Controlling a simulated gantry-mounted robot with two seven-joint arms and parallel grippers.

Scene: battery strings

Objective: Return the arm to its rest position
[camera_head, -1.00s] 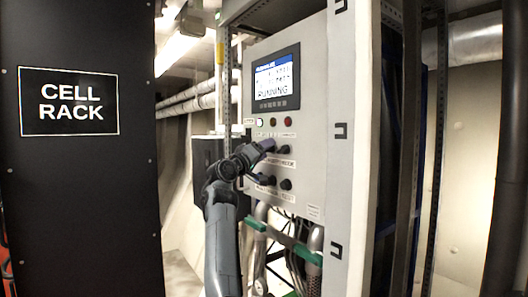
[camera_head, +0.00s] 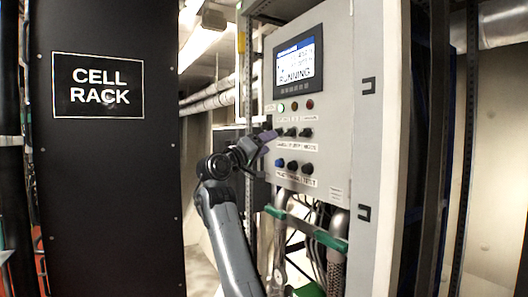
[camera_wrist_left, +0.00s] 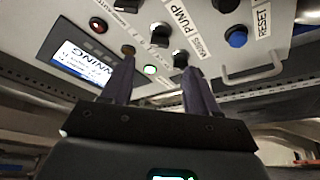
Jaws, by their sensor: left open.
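My left gripper (camera_head: 268,141) is at the left edge of the grey control panel (camera_head: 340,110) in the head view, beside its knobs. In the left wrist view my left gripper (camera_wrist_left: 160,68) shows two dark fingers, apart, with nothing held between them. The panel face, with black knobs (camera_wrist_left: 160,35) and a blue knob (camera_wrist_left: 236,37), lies beyond the fingertips. I cannot tell whether a finger touches the panel. My left arm (camera_head: 228,235) comes up from the bottom of the head view. My right gripper is out of view.
The panel's screen (camera_head: 294,66) reads RUNNING, and a green lamp (camera_wrist_left: 150,70) is lit. A black cell rack (camera_head: 105,190) stands at left. Pipes and hoses (camera_head: 336,268) hang below the panel. A narrow gap lies between rack and panel.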

